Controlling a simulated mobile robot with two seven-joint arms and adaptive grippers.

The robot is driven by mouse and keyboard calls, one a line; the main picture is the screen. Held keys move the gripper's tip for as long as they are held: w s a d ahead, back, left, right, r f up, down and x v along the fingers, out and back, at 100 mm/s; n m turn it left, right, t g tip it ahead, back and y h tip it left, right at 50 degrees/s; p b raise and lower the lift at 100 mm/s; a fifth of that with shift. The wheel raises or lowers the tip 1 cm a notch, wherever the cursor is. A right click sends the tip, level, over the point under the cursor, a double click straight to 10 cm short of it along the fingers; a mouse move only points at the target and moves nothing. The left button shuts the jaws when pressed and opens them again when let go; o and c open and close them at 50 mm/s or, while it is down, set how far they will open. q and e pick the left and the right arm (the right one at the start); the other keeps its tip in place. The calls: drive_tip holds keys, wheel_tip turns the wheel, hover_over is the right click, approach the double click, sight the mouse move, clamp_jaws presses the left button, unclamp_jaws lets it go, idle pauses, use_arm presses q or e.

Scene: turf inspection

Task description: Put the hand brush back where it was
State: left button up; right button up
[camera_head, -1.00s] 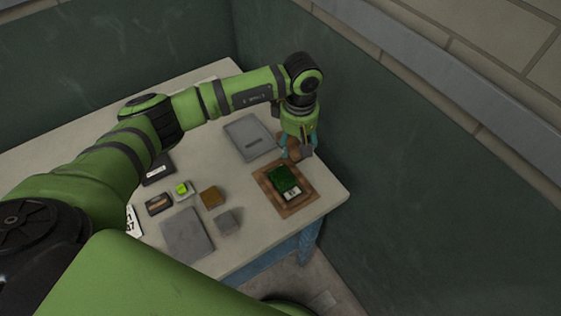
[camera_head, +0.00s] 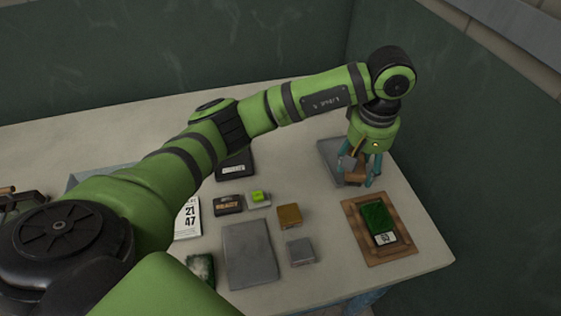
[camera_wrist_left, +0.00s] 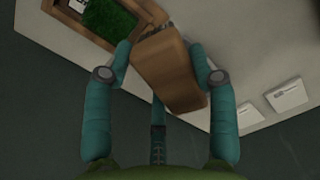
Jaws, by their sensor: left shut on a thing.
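My left gripper (camera_head: 359,172) is shut on the hand brush (camera_head: 354,170), of which a brown wooden body shows. In the left wrist view the brush (camera_wrist_left: 170,75) sits between the teal fingers, with a greyish edge at its upper end. The gripper and brush are at the right part of the table, in front of a grey plate (camera_head: 328,149) in the head view and partly hiding it. I cannot tell whether the brush touches the surface below. My right gripper is not in view.
A brown tray (camera_head: 352,232) holding a green turf piece (camera_head: 377,218) lies just in front of the gripper. Grey slab (camera_head: 250,255), grey block (camera_head: 300,251), brown block (camera_head: 289,215) and a number card (camera_head: 188,217) lie to the left. Dark green walls stand behind and right.

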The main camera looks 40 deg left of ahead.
use_arm(q)
drive_tip(key=shift+s+a+f, duration=0.1)
drive_tip(key=shift+a, duration=0.15)
drive_tip(key=a+f+p, duration=0.2)
drive_tip(key=a, duration=0.2)
drive_tip(key=p, duration=0.2)
hover_over(305, 182)
drive_tip(key=f, duration=0.4)
drive_tip(key=shift+d, duration=0.3)
drive_tip(key=shift+a+f, duration=0.25)
drive_tip(key=shift+a, duration=0.05)
drive_tip(key=shift+f+p, duration=0.25)
drive_tip(key=shift+p, duration=0.15)
wheel_tip(305, 182, down, 3)
drive_tip(key=shift+f+p, duration=0.15)
drive_tip(key=shift+p, duration=0.6)
drive_tip(key=shift+f, duration=0.2)
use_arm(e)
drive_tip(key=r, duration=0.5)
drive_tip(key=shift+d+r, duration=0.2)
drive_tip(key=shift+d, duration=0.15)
